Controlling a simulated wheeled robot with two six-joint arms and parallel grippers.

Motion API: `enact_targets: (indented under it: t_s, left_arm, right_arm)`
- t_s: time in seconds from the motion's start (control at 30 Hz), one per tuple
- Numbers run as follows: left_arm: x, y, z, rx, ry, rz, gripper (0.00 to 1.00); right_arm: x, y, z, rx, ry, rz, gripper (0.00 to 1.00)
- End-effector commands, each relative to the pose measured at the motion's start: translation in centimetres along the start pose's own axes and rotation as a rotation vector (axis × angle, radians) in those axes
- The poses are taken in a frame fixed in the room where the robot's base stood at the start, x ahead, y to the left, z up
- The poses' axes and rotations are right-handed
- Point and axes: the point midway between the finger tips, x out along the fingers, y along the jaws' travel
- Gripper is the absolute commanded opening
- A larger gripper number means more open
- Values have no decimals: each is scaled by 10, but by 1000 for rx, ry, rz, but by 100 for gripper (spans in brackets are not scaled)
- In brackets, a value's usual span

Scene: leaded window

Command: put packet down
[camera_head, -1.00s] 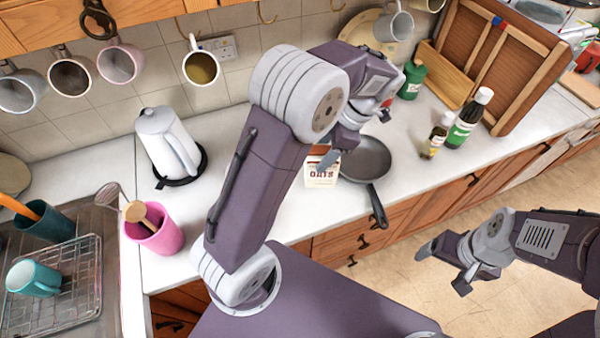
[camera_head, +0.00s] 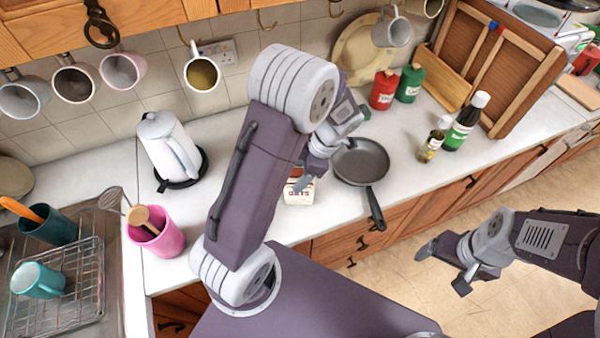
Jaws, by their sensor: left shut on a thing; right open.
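The packet (camera_head: 299,196) is a small white box with "OATS" lettering, near the front of the white worktop (camera_head: 230,150). My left gripper (camera_head: 303,180) is shut on its upper part and hides its top. The packet looks upright, at or just above the worktop; I cannot tell whether its base touches. My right gripper (camera_head: 443,268) is open and empty, in front of the cabinets over the floor.
A dark frying pan (camera_head: 360,160) lies right of the packet, its handle toward the front edge. A kettle (camera_head: 168,145) and pink pot (camera_head: 158,234) stand left. Red (camera_head: 384,90) and green (camera_head: 410,83) canisters stand behind. Worktop between kettle and packet is mostly clear.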

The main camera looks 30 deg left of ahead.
Motion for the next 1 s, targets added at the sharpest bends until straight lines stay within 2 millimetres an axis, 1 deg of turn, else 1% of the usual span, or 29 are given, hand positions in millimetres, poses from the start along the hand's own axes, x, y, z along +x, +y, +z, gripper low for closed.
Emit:
enact_targets:
  t_s: [0.17,0.2,0.27,0.3,0.57,0.63,0.67,0.77,1.0]
  left_arm:
    - [3,0,1,0,0,1,0]
    - [3,0,1,0,0,0,59]
    - [2,0,1,0,0,0,76]
    - [2,0,1,0,0,0,78]
    - [2,0,1,0,0,0,78]
    - [-2,0,-1,0,0,0,78]
    - [-3,0,0,0,0,1,78]
    - [-16,1,1,0,-1,4,78]
    - [-69,1,1,-1,-3,5,78]
  right_arm:
    - [4,0,0,0,0,0,83]
    - [4,0,0,0,0,0,83]
    - [3,0,0,0,0,0,83]
    - [3,0,0,0,0,0,83]
    - [2,0,0,0,0,0,83]
    - [-2,0,0,0,0,0,83]
    - [-1,0,0,0,0,0,83]
    - [4,0,0,0,0,0,83]
    - [10,0,1,0,0,0,83]
